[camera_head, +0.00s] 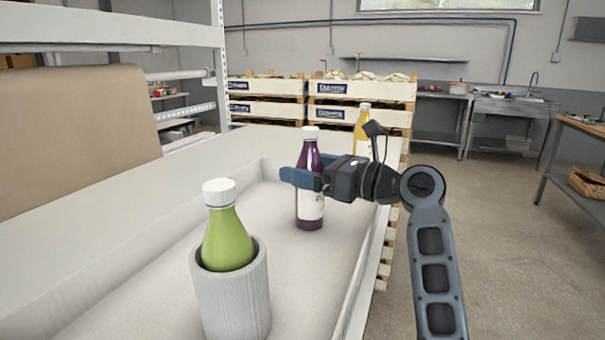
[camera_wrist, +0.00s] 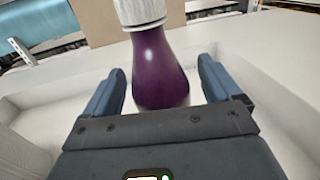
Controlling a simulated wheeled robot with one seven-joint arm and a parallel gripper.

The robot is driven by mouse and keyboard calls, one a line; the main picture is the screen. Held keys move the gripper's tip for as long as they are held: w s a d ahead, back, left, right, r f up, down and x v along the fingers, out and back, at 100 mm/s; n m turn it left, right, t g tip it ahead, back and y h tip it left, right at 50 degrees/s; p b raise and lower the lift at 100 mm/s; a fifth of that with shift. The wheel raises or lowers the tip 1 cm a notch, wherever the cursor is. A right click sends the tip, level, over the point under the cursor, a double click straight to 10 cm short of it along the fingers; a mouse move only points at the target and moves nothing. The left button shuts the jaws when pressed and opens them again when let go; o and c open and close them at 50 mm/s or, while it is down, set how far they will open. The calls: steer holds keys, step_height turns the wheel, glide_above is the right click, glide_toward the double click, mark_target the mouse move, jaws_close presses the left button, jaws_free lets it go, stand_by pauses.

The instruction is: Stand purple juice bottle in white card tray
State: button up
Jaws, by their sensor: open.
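The purple juice bottle (camera_head: 311,207) with a white cap and pale label stands upright inside the long white tray (camera_head: 345,310), on its floor towards the far end. My gripper (camera_head: 300,177) reaches in from the right at the bottle's middle; a blue finger crosses in front of it. In the wrist view the purple bottle (camera_wrist: 160,62) is between the two blue fingers of my open gripper (camera_wrist: 161,78), with a visible gap on both sides. The bottle's lower part is hidden there by the gripper body.
A green bottle (camera_head: 227,243) with a white cap stands in a ribbed grey holder (camera_head: 232,295) at the near part of the tray. A yellow bottle (camera_head: 362,128) stands behind my gripper. Stacked crates (camera_head: 335,92) are at the back. Open floor lies to the right.

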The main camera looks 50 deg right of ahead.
steer(key=s+d, duration=0.2)
steer(key=s, duration=0.8)
steer(key=shift+s, duration=0.35)
stand_by(0.3)
